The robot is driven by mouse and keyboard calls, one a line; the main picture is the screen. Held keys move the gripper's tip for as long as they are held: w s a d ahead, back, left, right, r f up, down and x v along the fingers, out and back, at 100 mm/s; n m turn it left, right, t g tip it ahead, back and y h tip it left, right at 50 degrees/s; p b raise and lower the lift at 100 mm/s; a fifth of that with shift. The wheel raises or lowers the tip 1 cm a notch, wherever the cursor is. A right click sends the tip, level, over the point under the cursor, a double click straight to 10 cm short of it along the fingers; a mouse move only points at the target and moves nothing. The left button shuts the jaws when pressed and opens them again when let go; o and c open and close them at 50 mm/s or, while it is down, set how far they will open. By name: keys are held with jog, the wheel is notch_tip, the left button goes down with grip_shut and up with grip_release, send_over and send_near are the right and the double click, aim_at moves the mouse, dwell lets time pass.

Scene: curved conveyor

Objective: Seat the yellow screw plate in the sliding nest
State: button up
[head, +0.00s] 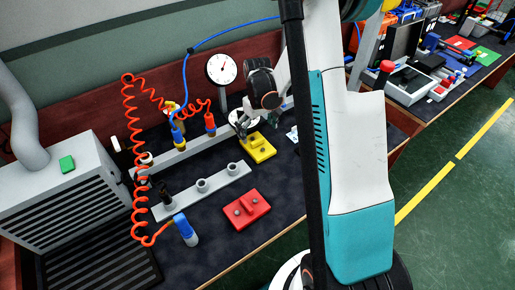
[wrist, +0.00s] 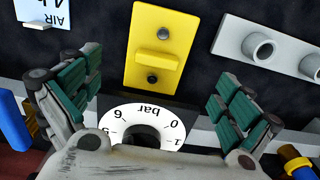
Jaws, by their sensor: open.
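The yellow screw plate (head: 262,153) lies flat on the dark bench mat. In the wrist view the yellow plate (wrist: 143,75) shows a raised yellow block across its middle and a dark screw at each end. My gripper (head: 244,128) is over the bench beside the plate's far left end. In the wrist view my gripper (wrist: 153,100) is open, with its teal-padded fingers wide apart and nothing between the pads. The plate lies ahead of the fingers, untouched. I cannot tell which part is the sliding nest; my arm hides some of the bench.
A white dial marked bar (wrist: 117,112) lies below the plate in the wrist view. A grey strip with round sockets (head: 217,183) and a red plate (head: 240,214) lie nearer. A coiled orange hose (head: 133,110) hangs at left. A grey rail (head: 200,143) runs behind.

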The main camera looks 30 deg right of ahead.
aim_at(258, 140)
jog(key=f+b, duration=0.1)
jog(key=f, duration=0.1)
jog(key=f+b, duration=0.1)
jog(key=f, duration=0.2)
jog(key=f+b, duration=0.1)
jog(key=f, duration=0.1)
jog(key=shift+w+d+f, duration=0.15)
jog(key=shift+w+f, duration=0.05)
jog(key=shift+w, duration=0.05)
jog(key=shift+r, duration=0.1)
jog(key=c, duration=1.4)
jog(key=shift+r, duration=0.15)
notch_tip(258, 140, up, 4)
jog(key=shift+f+p, duration=0.15)
jog(key=shift+p, duration=0.95)
jog(key=s, duration=0.5)
jog(key=s+p, duration=0.1)
jog(key=s, duration=1)
jog(key=shift+s+d+f+p, duration=0.3)
jog(key=shift+s+f, duration=0.05)
jog(key=shift+s, duration=0.05)
jog(key=shift+s+r, duration=0.1)
jog(key=shift+s, duration=0.5)
